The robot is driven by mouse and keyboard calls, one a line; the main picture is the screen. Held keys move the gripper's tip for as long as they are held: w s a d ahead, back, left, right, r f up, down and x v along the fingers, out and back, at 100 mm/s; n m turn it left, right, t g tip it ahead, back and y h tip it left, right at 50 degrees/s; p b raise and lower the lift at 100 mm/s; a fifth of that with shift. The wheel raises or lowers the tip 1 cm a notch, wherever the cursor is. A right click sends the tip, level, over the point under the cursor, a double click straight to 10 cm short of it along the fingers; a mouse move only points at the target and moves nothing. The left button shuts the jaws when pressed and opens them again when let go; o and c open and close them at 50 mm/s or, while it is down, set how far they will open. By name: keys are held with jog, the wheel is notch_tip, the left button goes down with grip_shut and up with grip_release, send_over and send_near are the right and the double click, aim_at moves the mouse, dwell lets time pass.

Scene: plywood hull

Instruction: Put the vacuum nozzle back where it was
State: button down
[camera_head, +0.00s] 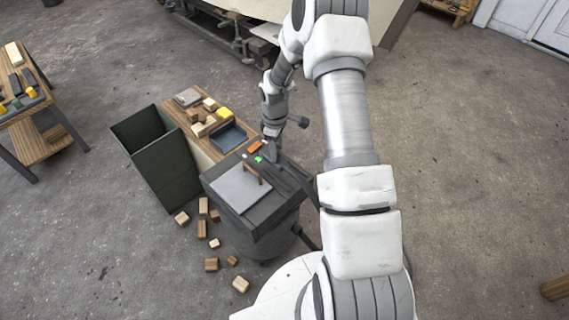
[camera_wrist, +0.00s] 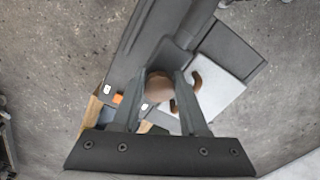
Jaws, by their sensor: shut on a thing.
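My gripper (camera_head: 271,158) is low over the dark worktop, at its far right part. In the wrist view my gripper (camera_wrist: 160,72) has its two fingers closed in on a dark grey piece at their tips, which looks like the vacuum nozzle (camera_wrist: 174,54). Its outline merges with the dark surface behind, so I cannot tell whether it touches the worktop. A brown rounded thing (camera_wrist: 158,89) shows between the fingers, and a curved brown piece (camera_wrist: 194,84) is just right of them. In the head view an upright brown piece (camera_head: 252,173) stands left of my gripper.
A light grey plate (camera_head: 236,190) lies on the dark worktop. Small orange (camera_head: 257,147) and green (camera_head: 258,159) things are close to my gripper. A blue-grey tray (camera_head: 228,138) and wooden blocks sit behind. A dark green bin (camera_head: 160,160) stands left. Several blocks litter the floor.

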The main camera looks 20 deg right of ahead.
aim_at(284, 160)
jog(key=shift+s+d+f, duration=0.25)
jog(key=shift+d+f, duration=0.2)
jog(key=shift+d, duration=0.15)
jog(key=shift+s+d+f, duration=0.2)
jog(key=shift+d+f, duration=0.2)
jog(key=shift+d, duration=0.15)
jog(key=shift+f+b, duration=0.9)
jog(key=shift+f, duration=1)
jog(key=shift+f, duration=0.15)
jog(key=shift+c, duration=2.2)
grip_release()
